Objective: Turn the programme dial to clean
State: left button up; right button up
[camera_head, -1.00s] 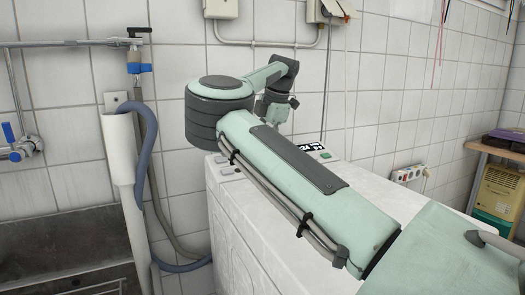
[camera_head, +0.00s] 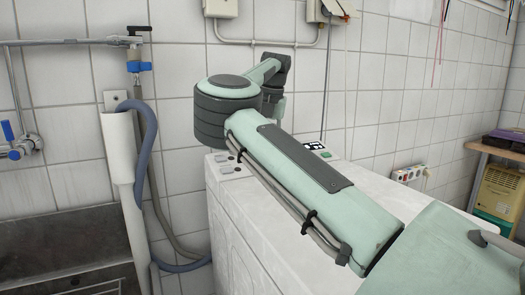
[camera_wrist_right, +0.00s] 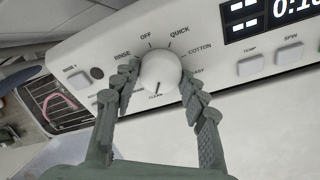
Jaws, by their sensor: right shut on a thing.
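The programme dial (camera_wrist_right: 162,68) is a round white knob on the washing machine's control panel (camera_wrist_right: 98,52) in the right wrist view. Labels OFF, QUICK, COTTON, RINSE and CLEAN stand around it. My right gripper (camera_wrist_right: 160,79) is shut on the dial, one finger on each side. A dark line at the knob's lower edge lies beside CLEAN; I cannot tell whether it is the knob's pointer or a panel mark. In the head view the white machine (camera_head: 240,225) stands under my right arm, which hides the dial. My left gripper is not in view.
A display (camera_wrist_right: 262,14) and TEMP and SPIN buttons sit right of the dial. A tiled wall is close behind the machine. A shelf (camera_head: 495,150) stands at the right.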

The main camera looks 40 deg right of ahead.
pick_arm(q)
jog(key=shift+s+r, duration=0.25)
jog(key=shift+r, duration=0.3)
pick_arm(e)
jog(key=shift+n, duration=1.2)
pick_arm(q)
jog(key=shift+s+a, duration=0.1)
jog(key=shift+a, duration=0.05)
pick_arm(e)
jog(key=shift+n, duration=0.3)
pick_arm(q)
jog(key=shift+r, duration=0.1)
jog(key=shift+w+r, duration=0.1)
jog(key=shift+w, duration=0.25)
pick_arm(e)
jog(key=o, duration=1.2)
jog(key=shift+c, duration=0.2)
jog(key=shift+r, duration=0.1)
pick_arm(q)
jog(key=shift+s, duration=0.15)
pick_arm(e)
jog(key=v, duration=1.2)
jog(key=shift+w+a, duration=0.15)
